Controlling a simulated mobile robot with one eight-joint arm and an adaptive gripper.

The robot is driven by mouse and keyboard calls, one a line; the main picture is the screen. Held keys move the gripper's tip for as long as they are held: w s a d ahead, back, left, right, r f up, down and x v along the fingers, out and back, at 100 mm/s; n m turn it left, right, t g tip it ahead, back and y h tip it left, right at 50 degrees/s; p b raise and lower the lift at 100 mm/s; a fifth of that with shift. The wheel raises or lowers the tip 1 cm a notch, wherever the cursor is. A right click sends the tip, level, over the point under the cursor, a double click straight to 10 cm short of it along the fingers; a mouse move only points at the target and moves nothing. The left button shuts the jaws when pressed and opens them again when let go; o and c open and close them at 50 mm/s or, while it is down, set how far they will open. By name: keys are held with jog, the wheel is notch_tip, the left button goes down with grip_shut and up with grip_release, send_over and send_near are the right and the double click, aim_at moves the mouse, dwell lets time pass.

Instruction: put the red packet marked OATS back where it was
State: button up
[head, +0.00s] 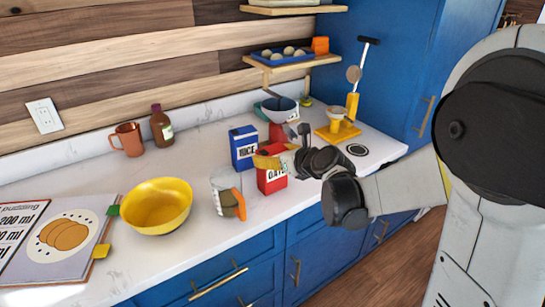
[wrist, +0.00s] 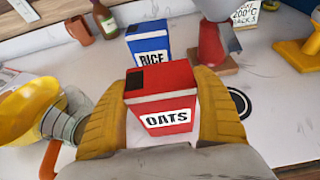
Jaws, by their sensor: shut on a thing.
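The red packet marked OATS (head: 271,182) stands upright near the front edge of the white counter. Its label and dark-cornered top show in the wrist view (wrist: 165,103). My gripper (head: 268,160) is shut on it, with one yellow finger on each side (wrist: 158,80). The packet's base is on the counter or very close above it; I cannot tell which. The fingers hide its sides. A blue packet marked RICE (head: 244,148) stands just behind it and also shows in the wrist view (wrist: 149,42).
A glass jug with an orange handle (head: 226,186) and a yellow bowl (head: 157,206) stand to the left. A red appliance with a grey bowl (head: 280,112) is behind; a yellow stand (head: 338,132) is right. A black ring (head: 357,150) marks the right counter.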

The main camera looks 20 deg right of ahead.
jog(key=shift+f, duration=0.2)
jog(key=o, duration=1.4)
jog(key=shift+o, duration=0.2)
jog(key=shift+r, duration=0.1)
jog(key=shift+r, duration=0.1)
